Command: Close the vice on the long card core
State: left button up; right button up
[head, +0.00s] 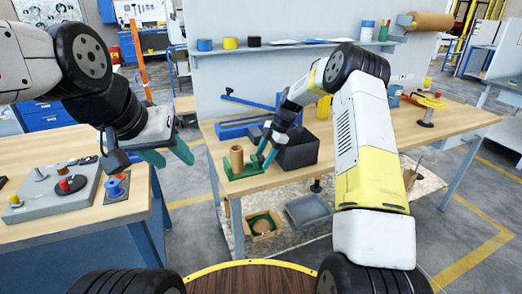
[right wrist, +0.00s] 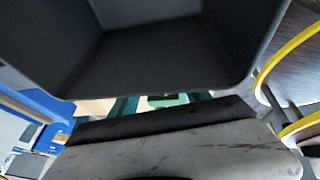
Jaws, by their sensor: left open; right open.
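The long card core (head: 237,158) is a brown tube standing upright on the green vice (head: 243,173) at the left front of the middle bench. My right gripper (head: 266,158) is just right of the core, with its green fingers pointing down near the vice; it is open. I cannot tell whether a finger touches the vice. In the right wrist view a green part (right wrist: 168,100) shows beyond the gripper body, and the core cannot be made out. My left gripper (head: 168,157) is open and empty, over the gap between the two benches.
A blue lever tool (head: 245,126) lies behind the vice.

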grip_shut()
jog(key=shift+w+a+g+h, duration=0.15)
jog(key=shift+w+g+h, duration=0.15)
jog(key=shift+g, duration=0.6)
jog(key=shift+m+g+h, duration=0.4)
jog(key=shift+g, duration=0.5)
grip_release()
